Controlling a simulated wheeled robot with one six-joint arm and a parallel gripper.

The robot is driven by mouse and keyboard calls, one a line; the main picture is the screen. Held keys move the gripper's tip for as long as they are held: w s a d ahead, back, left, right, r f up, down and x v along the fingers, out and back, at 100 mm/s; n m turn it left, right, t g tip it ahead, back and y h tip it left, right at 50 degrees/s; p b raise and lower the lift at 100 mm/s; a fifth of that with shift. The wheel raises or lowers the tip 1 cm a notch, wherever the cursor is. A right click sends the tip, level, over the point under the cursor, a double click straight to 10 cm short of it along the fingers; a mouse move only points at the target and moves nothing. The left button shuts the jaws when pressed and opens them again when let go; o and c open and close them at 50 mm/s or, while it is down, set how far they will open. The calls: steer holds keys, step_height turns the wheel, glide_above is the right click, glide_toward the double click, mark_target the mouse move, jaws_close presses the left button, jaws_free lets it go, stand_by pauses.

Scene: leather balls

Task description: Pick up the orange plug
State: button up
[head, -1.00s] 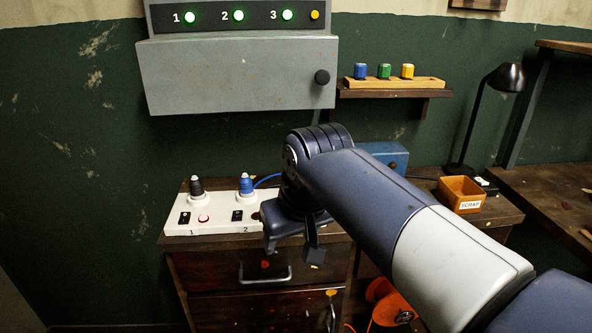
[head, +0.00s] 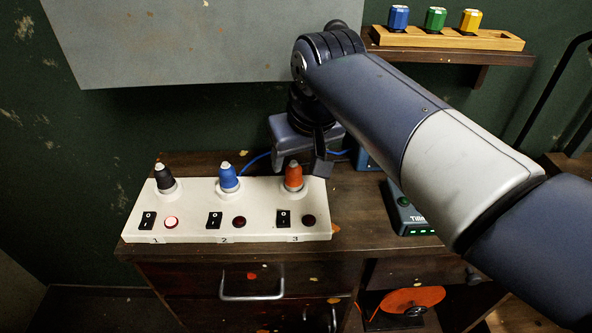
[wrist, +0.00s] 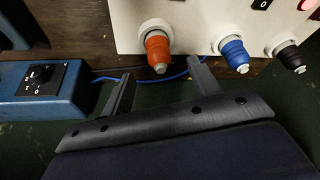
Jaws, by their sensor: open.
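The orange plug (head: 293,177) stands upright in the third socket of the white power strip (head: 255,222), at its right end. In the wrist view the orange plug (wrist: 158,50) is just beyond the fingertips, roughly between them. My gripper (wrist: 158,82) is open and empty, its two fingers apart. In the head view my gripper (head: 312,150) is behind and above the orange plug, partly hidden by my own arm. A blue plug (head: 228,178) stands in socket 2 and a black plug (head: 164,178) in socket 1.
The strip lies on a wooden cabinet (head: 345,235). A blue box with a dial (wrist: 40,85) is at left in the wrist view. A blue cable (wrist: 185,75) runs behind the strip. A dark device with green lights (head: 408,208) sits right of the strip.

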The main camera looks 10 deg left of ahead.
mark_target(295, 167)
steer(key=b+x, duration=0.1)
steer(key=x, duration=0.5)
steer(key=shift+s+d+f, duration=0.1)
steer(key=shift+d+f, duration=0.05)
steer(key=shift+c, duration=0.5)
steer(key=c, duration=0.9)
